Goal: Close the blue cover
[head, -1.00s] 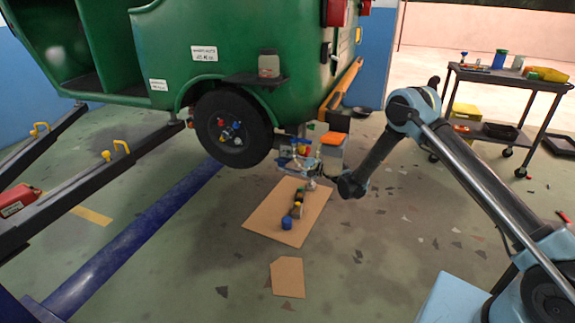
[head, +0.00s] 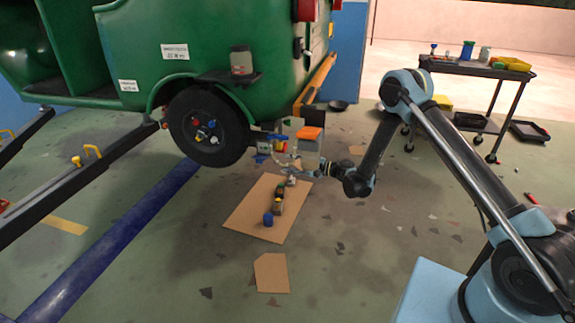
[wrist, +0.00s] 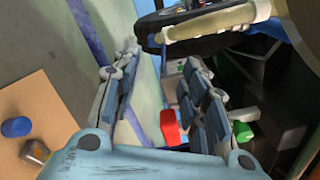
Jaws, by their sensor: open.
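Small blue parts (head: 263,147) show beside a grey box under the rear of the green rickshaw (head: 140,60), right of its wheel (head: 208,125). They are too small to tell which is the blue cover, or whether it is open. My gripper (head: 284,165) is low beside these parts, in front of the orange-topped box (head: 310,137). In the wrist view my gripper (wrist: 165,75) has its fingers spread, with nothing held between them. A thin blue strip (wrist: 163,58) and a red part (wrist: 170,128) show in the gap, beyond the fingers.
A cardboard sheet (head: 245,218) with a blue cap (head: 268,219) and several small parts lies on the floor below my gripper. A smaller cardboard piece (head: 271,273) lies nearer. A cream bar (wrist: 215,33) crosses near the tyre. A tool cart (head: 470,70) stands back right.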

